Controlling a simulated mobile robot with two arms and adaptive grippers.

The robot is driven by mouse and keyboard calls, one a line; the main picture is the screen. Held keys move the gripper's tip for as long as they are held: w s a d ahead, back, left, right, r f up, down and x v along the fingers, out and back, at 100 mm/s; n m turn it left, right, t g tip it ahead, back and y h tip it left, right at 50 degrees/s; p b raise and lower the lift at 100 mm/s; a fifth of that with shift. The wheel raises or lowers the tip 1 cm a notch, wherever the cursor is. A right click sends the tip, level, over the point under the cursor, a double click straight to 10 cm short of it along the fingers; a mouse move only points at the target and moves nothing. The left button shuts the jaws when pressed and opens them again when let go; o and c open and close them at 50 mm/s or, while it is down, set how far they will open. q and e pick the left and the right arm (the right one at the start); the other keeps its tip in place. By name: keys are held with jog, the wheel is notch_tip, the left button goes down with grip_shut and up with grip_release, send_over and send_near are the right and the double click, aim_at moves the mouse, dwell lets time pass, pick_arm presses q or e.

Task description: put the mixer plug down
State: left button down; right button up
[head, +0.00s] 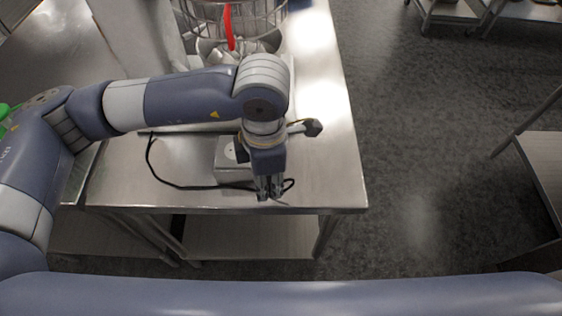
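My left gripper (269,188) points down over the front part of the steel table (325,180), near its front edge. Its fingers are close together, and I cannot tell whether they are shut on anything. A black cable (170,180) runs along the table from below the mixer (160,30) to the gripper, with a short loop (289,185) showing just right of the fingers. The mixer plug cannot be made out; the fingers may hide it. A pale socket box (228,155) sits just behind and left of the gripper, partly covered by it. My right gripper is out of view.
The mixer's wire guard (245,20) and a red part (229,25) are at the back. A dark knob (312,127) on a pale rod sticks out right of my wrist. The table's right side is clear. Another table (545,165) stands at the far right.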

pick_arm(q)
jog(key=s+d+n, duration=0.4)
jog(key=d+n, duration=0.5)
jog(key=n, duration=0.2)
jog(key=w+a+p, duration=0.1)
jog(key=w+a, duration=0.1)
jog(key=w, duration=0.2)
jog(key=w+a+f+p, duration=0.1)
jog(key=w+a+p, duration=0.1)
jog(key=w, duration=0.3)
jog(key=w+a+f+p, duration=0.1)
jog(key=w+a+p, duration=0.1)
jog(key=w, duration=0.3)
jog(key=shift+w+a+f, duration=0.1)
jog(key=shift+w, duration=0.1)
notch_tip(320, 180, down, 3)
jog(key=shift+w+p, duration=0.15)
jog(key=shift+p, duration=0.8)
jog(key=shift+f, duration=0.35)
jog(key=shift+f+b, duration=0.5)
jog(key=shift+b, duration=0.15)
